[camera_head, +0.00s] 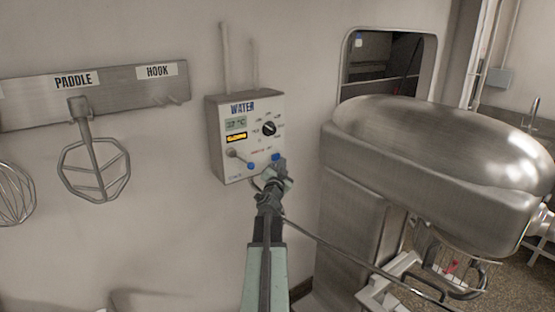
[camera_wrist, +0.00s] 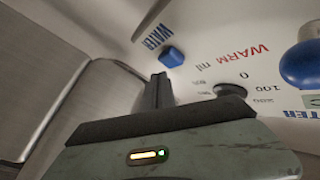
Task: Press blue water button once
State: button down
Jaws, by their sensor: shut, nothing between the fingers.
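The water control box (camera_head: 220,155) is on the wall, left of centre in the head view, with a blue "WATER" label. Two small blue parts show low on its face: one at lower middle (camera_head: 251,166) and one at lower right (camera_head: 275,157), just above my gripper (camera_head: 277,172). In the wrist view, a blue square button (camera_wrist: 171,56) stands out beside blue "WATER" lettering. My shut, empty gripper (camera_wrist: 158,80) has its tips just below that button in the picture. Whether they touch it cannot be told. A larger round blue knob (camera_wrist: 303,65) is at the right edge.
A dark dial (camera_wrist: 230,91) with "WARM ml" markings sits right of my fingers. A large steel mixer (camera_head: 440,150) stands right of the box. A paddle (camera_head: 93,165) hangs from a wall rack (camera_head: 30,103) at left. Bare wall lies between paddle and box.

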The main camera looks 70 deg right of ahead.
dwell(0.4)
jog(key=shift+w+d, duration=0.25)
jog(key=shift+w, duration=0.2)
jog(key=shift+w+d, duration=0.25)
jog(key=shift+w, duration=0.2)
dwell(0.6)
jog(key=shift+s, duration=0.1)
jog(key=shift+s+a, duration=0.5)
jog(key=shift+s, duration=0.2)
jog(key=shift+s, duration=0.1)
jog(key=s+a, duration=0.1)
jog(key=s, duration=0.1)
jog(key=s+a, duration=0.1)
jog(key=s, duration=0.1)
jog(key=shift+a, duration=0.35)
dwell(0.8)
